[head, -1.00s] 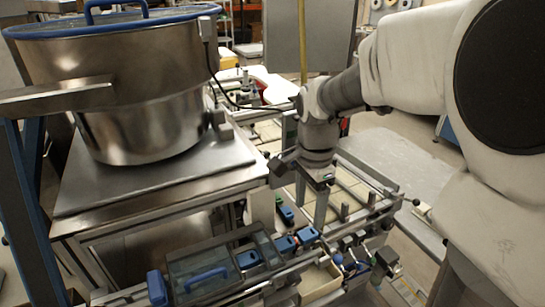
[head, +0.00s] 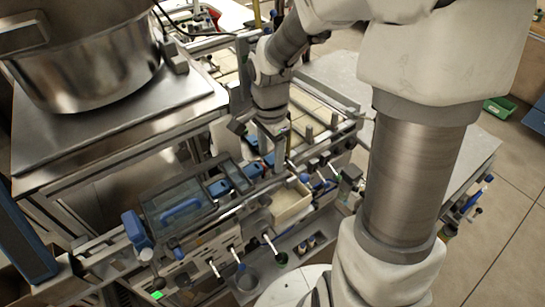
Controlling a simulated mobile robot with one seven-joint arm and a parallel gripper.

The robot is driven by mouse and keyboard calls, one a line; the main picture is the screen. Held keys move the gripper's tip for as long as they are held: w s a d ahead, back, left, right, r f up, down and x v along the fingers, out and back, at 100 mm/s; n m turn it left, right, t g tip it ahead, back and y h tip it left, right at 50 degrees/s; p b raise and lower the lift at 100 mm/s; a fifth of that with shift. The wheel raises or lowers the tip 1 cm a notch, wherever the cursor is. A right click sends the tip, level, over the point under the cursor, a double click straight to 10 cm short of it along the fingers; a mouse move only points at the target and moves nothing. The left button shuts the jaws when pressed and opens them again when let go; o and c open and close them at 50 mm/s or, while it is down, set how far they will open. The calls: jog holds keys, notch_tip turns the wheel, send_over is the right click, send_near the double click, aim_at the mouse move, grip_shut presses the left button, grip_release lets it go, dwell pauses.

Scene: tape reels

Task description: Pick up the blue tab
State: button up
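Several blue parts show in the head view, and I cannot tell which one is the blue tab. A blue block (head: 137,230) stands at the left end of the machine's front rail. Smaller blue blocks (head: 219,188) and (head: 252,169) sit in a row along the rail, right of a clear-lidded cover with a blue handle (head: 182,208). My gripper (head: 280,150) points down over the machine, behind and right of that row. Its fingertips are small and partly lost against the machine, so their opening and any contact are unclear.
A large steel pot (head: 85,60) on a metal table (head: 110,125) stands at the left. Levers (head: 270,243) stick out from the machine's front. A cream bin (head: 290,205) sits below the rail. A grey table (head: 335,75) lies behind my arm.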

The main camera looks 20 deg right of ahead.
grip_shut()
